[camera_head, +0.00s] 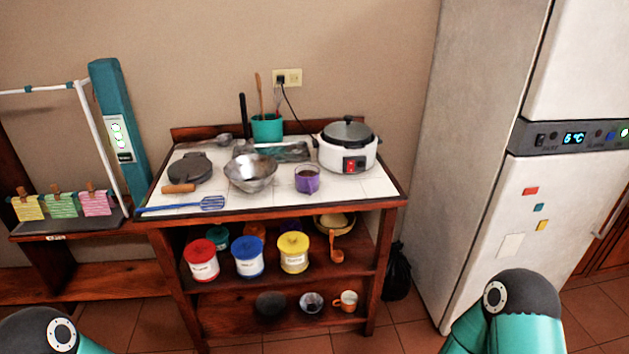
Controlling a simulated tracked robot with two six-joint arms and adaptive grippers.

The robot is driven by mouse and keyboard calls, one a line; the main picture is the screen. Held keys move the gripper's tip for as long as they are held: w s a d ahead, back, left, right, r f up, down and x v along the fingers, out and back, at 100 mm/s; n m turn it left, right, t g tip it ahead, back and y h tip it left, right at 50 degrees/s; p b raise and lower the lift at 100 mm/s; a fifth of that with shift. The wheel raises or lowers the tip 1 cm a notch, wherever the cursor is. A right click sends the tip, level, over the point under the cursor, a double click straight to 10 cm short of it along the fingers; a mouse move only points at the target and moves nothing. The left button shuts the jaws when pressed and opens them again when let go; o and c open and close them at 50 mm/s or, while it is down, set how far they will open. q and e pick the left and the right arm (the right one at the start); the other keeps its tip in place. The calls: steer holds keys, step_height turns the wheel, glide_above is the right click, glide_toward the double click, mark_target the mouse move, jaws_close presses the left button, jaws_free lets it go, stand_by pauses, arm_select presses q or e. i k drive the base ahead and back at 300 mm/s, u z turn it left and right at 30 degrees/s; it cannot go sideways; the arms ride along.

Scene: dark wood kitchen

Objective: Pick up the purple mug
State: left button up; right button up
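The purple mug (307,182) stands upright on the white tiled top of the wooden kitchen stand (340,193). It is right of the metal bowl and in front of the white cooker, and its inside looks dark. Only parts of my two arms show, at the bottom left and bottom right corners. Neither gripper is in view, and both visible arm parts are well short of the stand.
A metal bowl (250,173) and white cooker (348,146) flank the mug. A blue spatula (185,205) lies at the front left, near a dark pan (190,168). Lidded canisters (248,257) fill the shelf below. A fridge (480,150) stands right.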

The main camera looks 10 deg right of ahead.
mark_target(308, 182)
steer(key=z, duration=0.05)
steer(key=i, duration=1.25)
steer(key=u, duration=0.55)
